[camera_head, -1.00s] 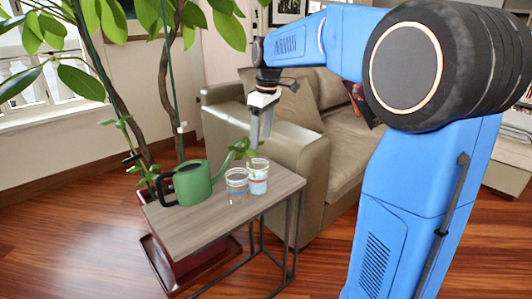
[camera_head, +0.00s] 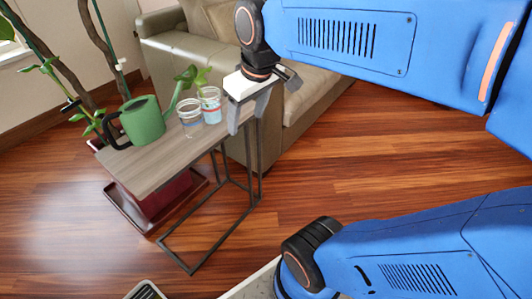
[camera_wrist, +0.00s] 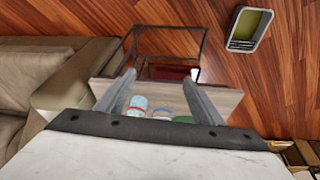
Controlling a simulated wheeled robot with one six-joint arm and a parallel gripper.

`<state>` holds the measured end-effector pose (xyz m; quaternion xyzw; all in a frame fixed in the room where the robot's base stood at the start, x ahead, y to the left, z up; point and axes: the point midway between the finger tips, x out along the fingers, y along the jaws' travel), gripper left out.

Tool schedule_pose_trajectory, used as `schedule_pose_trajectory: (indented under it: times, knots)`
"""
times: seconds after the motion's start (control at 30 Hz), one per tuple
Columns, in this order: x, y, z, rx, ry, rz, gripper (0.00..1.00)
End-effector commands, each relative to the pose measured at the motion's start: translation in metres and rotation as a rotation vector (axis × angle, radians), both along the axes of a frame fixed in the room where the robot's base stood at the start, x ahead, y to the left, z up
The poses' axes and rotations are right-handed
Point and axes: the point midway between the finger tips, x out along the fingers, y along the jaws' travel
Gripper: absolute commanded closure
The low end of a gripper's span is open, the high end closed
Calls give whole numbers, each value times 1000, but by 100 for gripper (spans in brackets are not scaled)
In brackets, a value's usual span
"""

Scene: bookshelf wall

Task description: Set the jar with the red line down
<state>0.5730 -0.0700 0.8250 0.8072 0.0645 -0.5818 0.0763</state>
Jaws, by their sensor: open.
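Two clear jars stand upright side by side on the small wooden side table (camera_head: 165,165). The right jar (camera_head: 210,104) shows pale blue and a reddish band. The left jar (camera_head: 190,117) looks clearer, and its markings are too small to read surely. My gripper (camera_head: 248,110) is open and empty, fingers pointing down, just right of the right jar and apart from it, near the table's right end. In the wrist view the jars (camera_wrist: 138,104) show low between the open fingers (camera_wrist: 158,78), with the bluish one near the left finger.
A green watering can (camera_head: 142,120) stands on the table left of the jars. A plant in a dark red pot stands behind. A beige sofa (camera_head: 165,48) is close behind the table. A tray (camera_wrist: 250,28) lies on the open wooden floor.

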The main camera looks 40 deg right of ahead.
Motion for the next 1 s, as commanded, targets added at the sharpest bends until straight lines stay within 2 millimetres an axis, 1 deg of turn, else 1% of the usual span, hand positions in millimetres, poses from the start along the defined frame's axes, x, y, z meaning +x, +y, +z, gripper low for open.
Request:
schedule_pose_trajectory:
  times: [0.03,0.1,0.2,0.33,0.5,1.0]
  knots:
    - [-16,1,-9,7,-16,-26,39]
    - [-35,1,-22,17,-36,-68,39]
    - [-57,1,-39,32,-60,-119,39]
    - [-75,1,-55,47,-80,-164,39]
    - [-84,1,-64,56,-92,-188,39]
    - [-84,1,-64,56,-92,-189,39]
